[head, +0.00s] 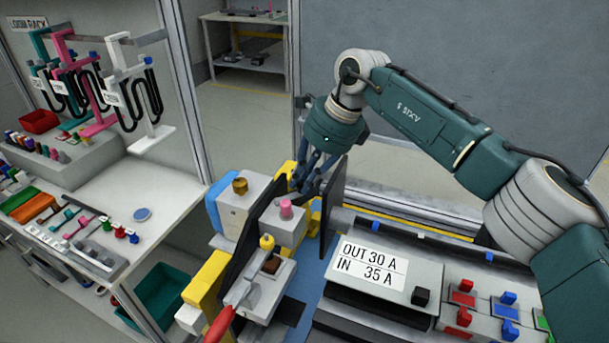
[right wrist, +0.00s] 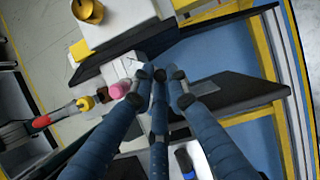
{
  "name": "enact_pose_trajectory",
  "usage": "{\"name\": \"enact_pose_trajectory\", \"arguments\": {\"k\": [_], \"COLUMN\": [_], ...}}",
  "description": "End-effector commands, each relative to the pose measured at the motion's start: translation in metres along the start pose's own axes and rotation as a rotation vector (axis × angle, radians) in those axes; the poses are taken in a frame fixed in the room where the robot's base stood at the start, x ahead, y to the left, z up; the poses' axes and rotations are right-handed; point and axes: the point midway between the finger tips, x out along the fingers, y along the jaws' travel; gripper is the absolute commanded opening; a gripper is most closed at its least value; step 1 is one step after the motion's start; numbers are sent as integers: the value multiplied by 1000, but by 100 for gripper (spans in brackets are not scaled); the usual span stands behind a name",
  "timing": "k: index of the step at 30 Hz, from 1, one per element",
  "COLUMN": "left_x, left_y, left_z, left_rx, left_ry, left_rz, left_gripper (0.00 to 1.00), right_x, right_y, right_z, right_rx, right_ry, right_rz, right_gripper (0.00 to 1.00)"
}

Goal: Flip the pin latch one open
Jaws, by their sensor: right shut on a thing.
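A light grey block with a pink knob (head: 286,208) stands on the dashboard module; the knob also shows in the right wrist view (right wrist: 120,90). My right gripper (head: 303,187) reaches down just behind this block, between it and an upright black plate (head: 334,203). In the right wrist view its fingertips (right wrist: 160,76) are closed together beside the block, shut on a small part that the fingers largely hide. I cannot tell which fitting is pin latch one. My left gripper is not in view.
A brass knob (head: 240,186), a yellow knob (head: 267,242) and a red handle (head: 219,326) stand close to the block. A label panel (head: 368,267) and several coloured switches lie to the right. A white bench (head: 165,200) with tools is at left.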

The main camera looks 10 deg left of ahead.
Motion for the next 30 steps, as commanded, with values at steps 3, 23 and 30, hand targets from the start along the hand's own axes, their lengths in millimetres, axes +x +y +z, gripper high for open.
{"name": "enact_pose_trajectory", "arguments": {"k": [3,23,30], "left_x": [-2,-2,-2], "left_y": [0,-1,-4], "left_z": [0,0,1], "left_rx": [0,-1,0], "left_ry": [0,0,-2], "left_rz": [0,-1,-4], "left_gripper": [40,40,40], "right_x": [-2,-1,-9], "right_y": [-2,-2,-2], "right_z": [4,4,3], "right_rx": [-16,-20,-19], "right_ry": [-9,-7,-6], "right_rz": [-1,3,2], "right_gripper": [0,32,32]}}
